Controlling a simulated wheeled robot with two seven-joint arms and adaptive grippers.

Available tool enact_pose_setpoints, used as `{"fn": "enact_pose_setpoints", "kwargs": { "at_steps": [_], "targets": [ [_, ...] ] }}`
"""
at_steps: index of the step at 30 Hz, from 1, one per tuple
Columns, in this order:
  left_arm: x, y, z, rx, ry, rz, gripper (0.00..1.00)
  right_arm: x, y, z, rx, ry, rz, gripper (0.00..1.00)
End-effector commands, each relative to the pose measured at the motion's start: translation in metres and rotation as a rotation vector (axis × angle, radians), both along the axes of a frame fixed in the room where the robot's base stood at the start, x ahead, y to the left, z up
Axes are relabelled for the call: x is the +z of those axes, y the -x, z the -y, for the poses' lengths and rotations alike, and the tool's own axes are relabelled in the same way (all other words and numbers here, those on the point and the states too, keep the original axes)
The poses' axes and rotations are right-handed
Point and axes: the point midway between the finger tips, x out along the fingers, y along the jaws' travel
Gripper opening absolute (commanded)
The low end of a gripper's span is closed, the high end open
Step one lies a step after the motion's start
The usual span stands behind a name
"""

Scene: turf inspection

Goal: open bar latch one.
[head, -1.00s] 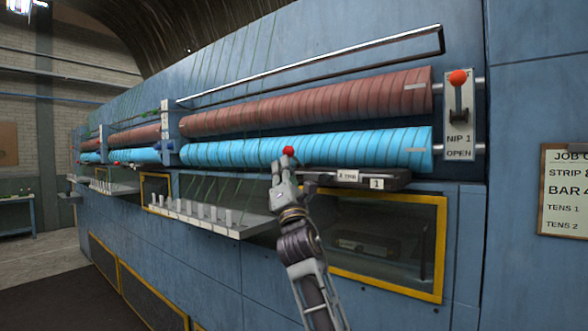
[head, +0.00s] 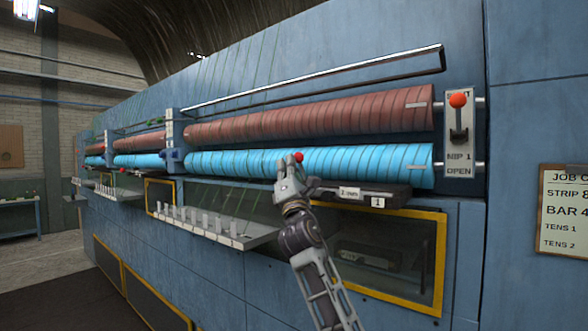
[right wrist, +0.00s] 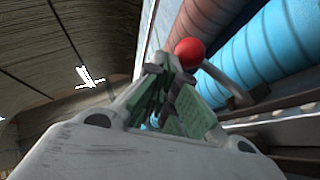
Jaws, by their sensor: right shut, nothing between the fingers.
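The dark bar (head: 325,188) marked "1" runs along the machine front under the near blue roll. A red ball knob (head: 298,157) stands at its left end, and the knob's stem is mostly hidden in the head view. In the right wrist view the red knob (right wrist: 189,52) sits just past the fingertips, with a grey metal lever (right wrist: 230,84) beside it. My right gripper (head: 282,163) is shut and empty, close to the left of the knob. Its green-padded fingers (right wrist: 167,92) show in the wrist view. I cannot tell whether they touch the knob. My left gripper is out of view.
The blue roll (head: 370,163) and red roll (head: 340,118) lie just behind and above. The NIP 1 lever (head: 458,120) stands at the right. A shelf with several upright posts (head: 215,229) juts out at the left. A yellow-framed window (head: 441,250) is below the bar.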

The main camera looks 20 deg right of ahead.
Motion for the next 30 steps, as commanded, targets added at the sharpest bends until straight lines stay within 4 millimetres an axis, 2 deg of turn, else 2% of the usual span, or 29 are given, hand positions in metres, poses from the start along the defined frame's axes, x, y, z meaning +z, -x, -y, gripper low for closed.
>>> {"fn": "enact_pose_setpoints", "kwargs": {
  "at_steps": [3, 11, 17, 24, 30],
  "targets": [
    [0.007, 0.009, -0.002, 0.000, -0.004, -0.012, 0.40, 0.011, -0.003, 0.005, -0.003, 0.001, 0.001, 0.00],
    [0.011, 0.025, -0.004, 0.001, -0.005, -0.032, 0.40, 0.019, -0.009, 0.012, -0.002, 0.001, 0.000, 0.00],
    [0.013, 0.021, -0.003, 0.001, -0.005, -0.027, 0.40, 0.021, -0.011, 0.014, -0.002, 0.000, 0.000, 0.00],
    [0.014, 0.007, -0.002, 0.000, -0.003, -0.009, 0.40, 0.020, -0.011, 0.015, -0.002, -0.001, -0.001, 0.00],
    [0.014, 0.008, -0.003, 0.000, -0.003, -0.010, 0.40, 0.020, -0.012, 0.015, -0.002, -0.001, -0.002, 0.00]
  ]
}}
